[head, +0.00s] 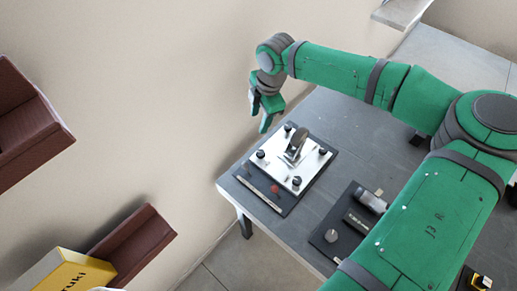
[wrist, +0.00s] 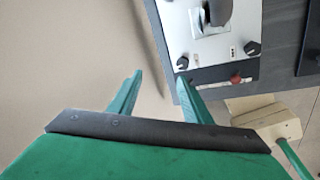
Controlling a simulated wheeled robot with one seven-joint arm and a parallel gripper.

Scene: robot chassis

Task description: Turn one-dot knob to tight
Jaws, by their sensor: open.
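A white plate (head: 285,172) with several black knobs near its corners lies on a dark base on the table. It shows partly in the wrist view (wrist: 207,47). There, one black knob (wrist: 182,62) is near the right fingertip, and another knob (wrist: 252,47) is further right with small marks beside it. The marks are too small to tell which knob has one dot. My gripper (head: 260,120) is open and empty, above and beyond the plate's far left side near the wall. In the wrist view its fingers (wrist: 160,76) are apart, with bare wall between them.
A grey metal lever (head: 297,143) stands up mid-plate. A red knob (head: 275,189) sits on the base's front strip. A second dark panel (head: 345,228) lies to the right on the grey table (head: 262,205). Brown wall shelves (head: 130,245) are at left.

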